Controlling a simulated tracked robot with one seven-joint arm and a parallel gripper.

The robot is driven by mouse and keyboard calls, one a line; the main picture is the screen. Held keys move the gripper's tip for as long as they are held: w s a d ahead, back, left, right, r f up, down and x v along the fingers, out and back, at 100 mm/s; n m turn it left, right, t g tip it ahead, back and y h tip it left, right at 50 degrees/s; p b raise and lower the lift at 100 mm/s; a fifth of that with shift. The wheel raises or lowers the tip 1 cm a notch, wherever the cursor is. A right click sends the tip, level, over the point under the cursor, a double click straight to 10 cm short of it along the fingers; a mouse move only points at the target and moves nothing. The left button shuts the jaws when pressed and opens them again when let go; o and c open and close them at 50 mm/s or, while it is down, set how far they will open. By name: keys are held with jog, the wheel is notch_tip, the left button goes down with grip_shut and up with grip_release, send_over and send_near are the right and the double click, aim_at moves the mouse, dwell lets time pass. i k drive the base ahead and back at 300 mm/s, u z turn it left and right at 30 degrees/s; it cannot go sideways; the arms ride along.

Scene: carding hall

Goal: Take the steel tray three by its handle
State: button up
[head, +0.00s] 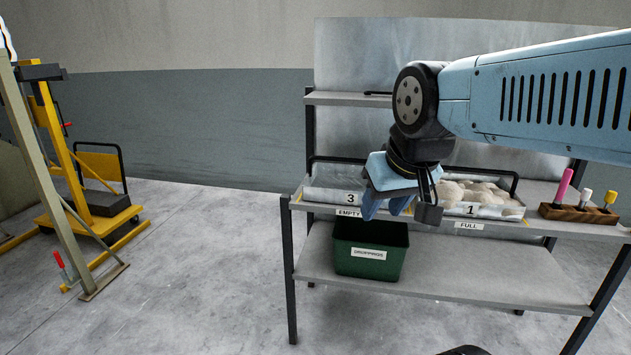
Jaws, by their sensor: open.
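Steel tray three (325,196) lies at the left end of the shelf unit's middle shelf, with a "3" on its front and an "EMPTY" label on the shelf edge below. Its dark handle bar (335,158) shows along the back of the tray; its right part is hidden behind my arm. My gripper (386,209) is open and empty, pointing down in front of the tray's right end. It covers that end of the tray, and I cannot tell whether they touch.
Tray one (512,210), above a "FULL" label, holds pale fluffy clumps to the right. A wooden block (570,214) with several coloured-handled tools stands beyond it. A green "DROPPINGS" bin (370,262) sits on the lower shelf. Yellow equipment (95,215) stands left; floor between is clear.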

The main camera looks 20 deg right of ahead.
aim_at(325, 183)
jog(key=u, duration=0.25)
jog(key=i, duration=1.7)
jog(key=z, duration=0.6)
jog(key=k, duration=0.75)
jog(key=z, duration=0.15)
jog(key=i, duration=0.75)
jog(key=u, duration=0.15)
